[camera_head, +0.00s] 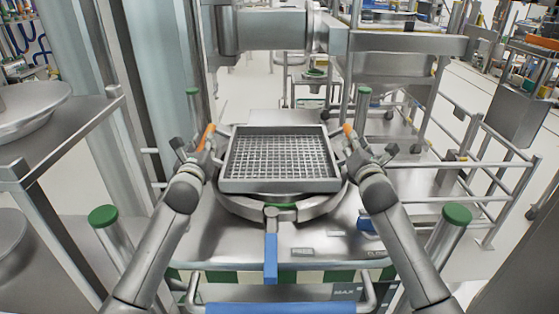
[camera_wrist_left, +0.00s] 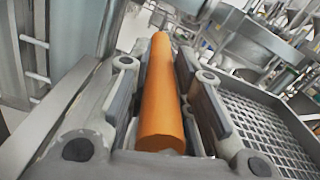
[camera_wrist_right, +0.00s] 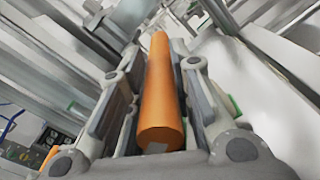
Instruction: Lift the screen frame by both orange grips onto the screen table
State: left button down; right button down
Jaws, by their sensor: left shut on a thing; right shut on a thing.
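The screen frame (camera_head: 280,186) is a grey rectangular tray with a wire mesh. In the head view it sits over a round metal ring (camera_head: 240,206) on the steel screen table (camera_head: 320,236); I cannot tell whether it touches the ring. My left gripper (camera_head: 204,146) is shut on the left orange grip (camera_wrist_left: 160,100), which runs between its fingers. My right gripper (camera_head: 350,142) is shut on the right orange grip (camera_wrist_right: 160,95). The frame's mesh also shows in the left wrist view (camera_wrist_left: 265,130). The frame looks about level.
Green-capped posts stand at the table's left front (camera_head: 103,216) and right front (camera_head: 456,214). A blue handle (camera_head: 271,258) sticks out at the front. A metal column (camera_head: 165,80) rises behind my left arm. Railings (camera_head: 490,180) stand at the right.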

dwell(0.4)
